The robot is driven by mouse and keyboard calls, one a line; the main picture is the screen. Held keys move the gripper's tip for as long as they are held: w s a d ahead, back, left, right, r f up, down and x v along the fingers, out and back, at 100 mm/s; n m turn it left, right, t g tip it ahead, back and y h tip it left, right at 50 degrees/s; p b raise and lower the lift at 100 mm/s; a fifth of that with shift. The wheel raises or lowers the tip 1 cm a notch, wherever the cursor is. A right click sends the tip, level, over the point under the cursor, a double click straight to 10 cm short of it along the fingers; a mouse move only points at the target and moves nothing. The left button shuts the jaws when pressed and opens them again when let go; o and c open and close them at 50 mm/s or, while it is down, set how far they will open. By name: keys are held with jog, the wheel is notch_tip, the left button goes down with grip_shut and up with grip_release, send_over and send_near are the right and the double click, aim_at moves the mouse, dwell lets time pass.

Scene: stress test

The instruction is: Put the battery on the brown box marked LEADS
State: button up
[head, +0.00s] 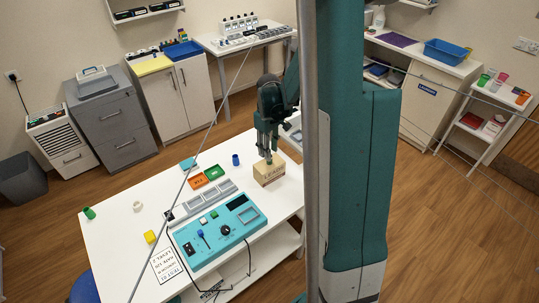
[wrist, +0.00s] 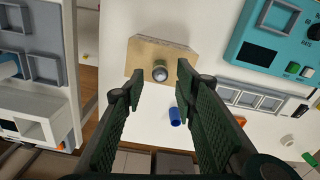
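The brown box (head: 268,174) marked LEADS stands near the right part of the white table. In the wrist view its top (wrist: 178,56) lies beyond my fingertips. The battery (wrist: 159,72) shows in the wrist view as a small round body with a silvery end, seen end-on over the box near its edge. It appears to stand upright on the box. My gripper (head: 268,154) points down just above the box. In the wrist view my gripper (wrist: 158,86) is open, one finger on each side of the battery, with clear gaps. The battery cannot be made out in the head view.
A teal device (head: 215,232) and grey trays (head: 195,206) sit left of the box.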

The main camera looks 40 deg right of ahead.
notch_tip(320, 180, up, 7)
dwell(0.4)
dwell(0.7)
jog(key=s+a+r+t, duration=0.1)
jog(key=s+a+r, duration=0.2)
jog(key=a+r, duration=0.35)
jog(key=s+a+r+t, duration=0.2)
jog(key=s+a+r, duration=0.1)
jog(key=a+r, duration=0.4)
jog(key=s+a+r+m+t, duration=0.2)
jog(key=s+a+r+t, duration=0.1)
jog(key=s+a, duration=1.1)
jog(key=shift+a+t, duration=0.6)
jog(key=shift+a, duration=0.4)
notch_tip(320, 180, down, 5)
jog(key=b, duration=0.5)
jog(key=shift+f, duration=0.15)
